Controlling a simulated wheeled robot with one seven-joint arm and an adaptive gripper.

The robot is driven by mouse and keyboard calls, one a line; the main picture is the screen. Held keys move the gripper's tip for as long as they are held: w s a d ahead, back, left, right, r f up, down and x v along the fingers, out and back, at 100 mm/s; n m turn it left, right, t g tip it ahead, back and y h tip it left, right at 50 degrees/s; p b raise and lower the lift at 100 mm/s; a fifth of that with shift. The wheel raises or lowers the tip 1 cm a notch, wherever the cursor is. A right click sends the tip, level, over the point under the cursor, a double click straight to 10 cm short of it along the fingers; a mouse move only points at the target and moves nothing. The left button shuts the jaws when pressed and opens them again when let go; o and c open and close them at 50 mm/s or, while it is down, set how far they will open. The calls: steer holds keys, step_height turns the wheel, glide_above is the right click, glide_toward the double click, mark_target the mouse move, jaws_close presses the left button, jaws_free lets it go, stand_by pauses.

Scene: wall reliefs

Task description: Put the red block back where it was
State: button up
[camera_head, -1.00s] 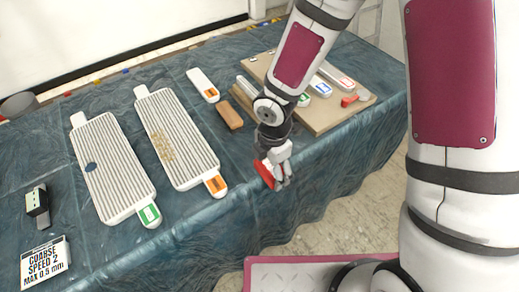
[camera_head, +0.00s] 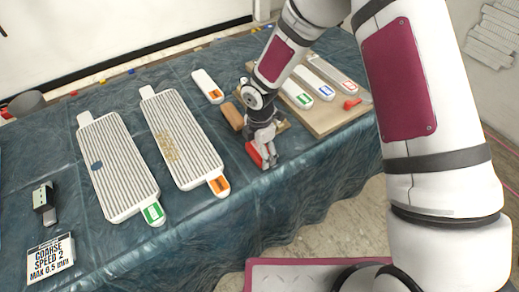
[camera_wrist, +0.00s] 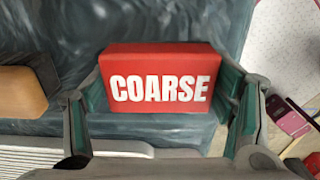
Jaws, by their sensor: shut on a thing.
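The red block (camera_wrist: 160,62) has white "COARSE" lettering and sits between my gripper's two fingers in the wrist view. My gripper (camera_wrist: 160,95) is shut on it, with a finger against each end. In the head view the red block (camera_head: 262,155) hangs below my gripper (camera_head: 262,148), close to the table's front edge. Blue cloth shows around the block. I cannot tell whether the block touches the cloth.
A brown block (camera_head: 232,116) lies just left of my gripper. Two ribbed white boards (camera_head: 118,170) lie further left, one with an orange tag. A wooden board (camera_head: 325,118) with several tagged tools is at the right. A "COARSE SPEED 2" sign (camera_head: 50,259) stands front left.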

steer(key=o, duration=1.2)
steer(key=shift+f, duration=0.1)
